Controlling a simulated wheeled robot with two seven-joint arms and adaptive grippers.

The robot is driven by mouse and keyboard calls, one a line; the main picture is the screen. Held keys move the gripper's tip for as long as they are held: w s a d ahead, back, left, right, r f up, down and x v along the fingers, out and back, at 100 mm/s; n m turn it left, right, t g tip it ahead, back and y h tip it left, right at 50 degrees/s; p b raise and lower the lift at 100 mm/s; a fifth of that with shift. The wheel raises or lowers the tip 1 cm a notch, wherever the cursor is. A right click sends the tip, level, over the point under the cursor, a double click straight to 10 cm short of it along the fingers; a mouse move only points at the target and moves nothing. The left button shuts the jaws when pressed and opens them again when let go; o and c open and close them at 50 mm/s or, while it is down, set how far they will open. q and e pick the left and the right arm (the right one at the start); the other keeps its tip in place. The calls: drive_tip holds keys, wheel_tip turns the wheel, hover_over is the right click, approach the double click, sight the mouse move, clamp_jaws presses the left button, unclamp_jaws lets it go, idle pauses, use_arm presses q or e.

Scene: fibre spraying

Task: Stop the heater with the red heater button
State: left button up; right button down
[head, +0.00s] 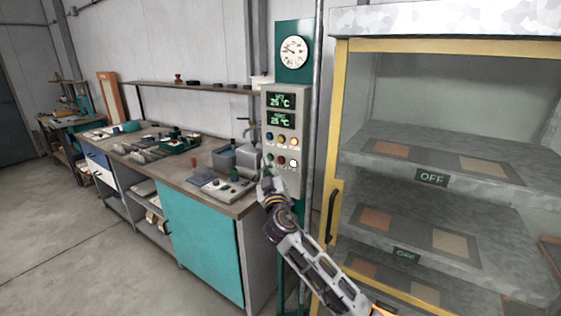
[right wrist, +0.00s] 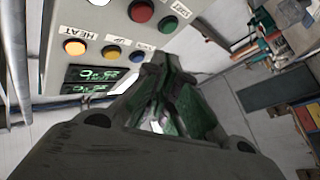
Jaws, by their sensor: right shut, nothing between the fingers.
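A grey control panel (head: 284,110) stands beside the cabinet, with two green displays that both read 25 °C. Its upper row has blue, yellow and orange buttons; a red button (head: 281,160) is in the lower row beside a white one. The right wrist view shows the panel upside down, with the red button (right wrist: 141,11), the orange button (right wrist: 75,47) and a HEAT label. My right gripper (head: 267,168) is shut and empty at the panel's lower left. Its fingertips show in the right wrist view (right wrist: 162,62) near the blue button; I cannot tell contact. My left gripper is out of view.
A yellow-framed cabinet (head: 340,130) with shelves and OFF signs (head: 431,178) stands close on the right. A workbench (head: 180,172) with tools and a small button box (head: 228,187) is on the left. The floor (head: 80,250) in front is clear.

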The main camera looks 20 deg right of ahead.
sight(281, 160)
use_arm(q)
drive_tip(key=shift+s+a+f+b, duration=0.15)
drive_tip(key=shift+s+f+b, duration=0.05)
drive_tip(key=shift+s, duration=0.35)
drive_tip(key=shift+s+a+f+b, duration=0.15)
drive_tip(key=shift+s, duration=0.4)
use_arm(e)
drive_tip(key=w+d, duration=0.2)
drive_tip(key=shift+d, duration=0.35)
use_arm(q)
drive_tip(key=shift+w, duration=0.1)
use_arm(e)
drive_tip(key=shift+w, duration=0.1)
